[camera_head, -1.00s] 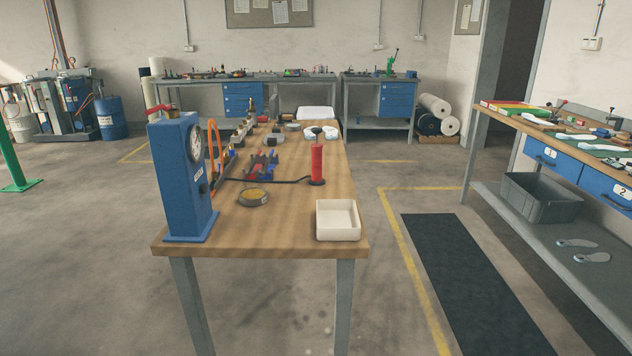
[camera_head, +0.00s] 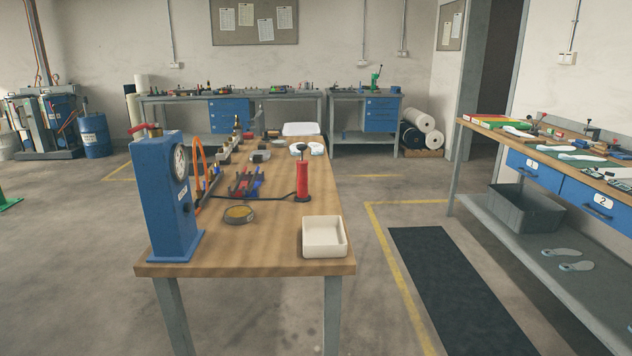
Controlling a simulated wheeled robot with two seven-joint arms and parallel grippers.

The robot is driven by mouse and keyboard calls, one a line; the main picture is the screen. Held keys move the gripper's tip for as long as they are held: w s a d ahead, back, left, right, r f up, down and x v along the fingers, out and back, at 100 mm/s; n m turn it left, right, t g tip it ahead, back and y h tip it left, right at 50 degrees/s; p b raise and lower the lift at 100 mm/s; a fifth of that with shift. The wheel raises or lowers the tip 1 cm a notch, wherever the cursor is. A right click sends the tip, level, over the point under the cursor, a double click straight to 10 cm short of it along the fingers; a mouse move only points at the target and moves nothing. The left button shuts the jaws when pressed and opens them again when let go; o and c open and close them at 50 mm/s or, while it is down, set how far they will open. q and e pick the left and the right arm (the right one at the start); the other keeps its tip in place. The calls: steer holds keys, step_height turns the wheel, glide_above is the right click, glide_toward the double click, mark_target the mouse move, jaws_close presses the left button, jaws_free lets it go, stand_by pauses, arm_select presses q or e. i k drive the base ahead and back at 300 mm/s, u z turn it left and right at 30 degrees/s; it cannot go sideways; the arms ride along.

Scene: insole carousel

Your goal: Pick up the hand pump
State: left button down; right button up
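The hand pump (camera_head: 303,181) is a red upright cylinder with a dark handle on top and a dark round base. It stands on the wooden table (camera_head: 240,262), right of the middle, just behind the white tray. A black hose runs from its base to the left, toward the blue gauge unit (camera_head: 168,200). Neither of my grippers shows in the head view.
A white square tray (camera_head: 324,252) sits at the table's front right corner. A small round dish (camera_head: 239,215) and red and blue tools (camera_head: 245,184) lie left of the pump. A workbench (camera_head: 590,188) stands to the right, with a dark mat (camera_head: 455,290) on the floor between.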

mark_target(302, 196)
steer(key=z, duration=1.25)
steer(key=i, duration=1)
steer(key=u, duration=1)
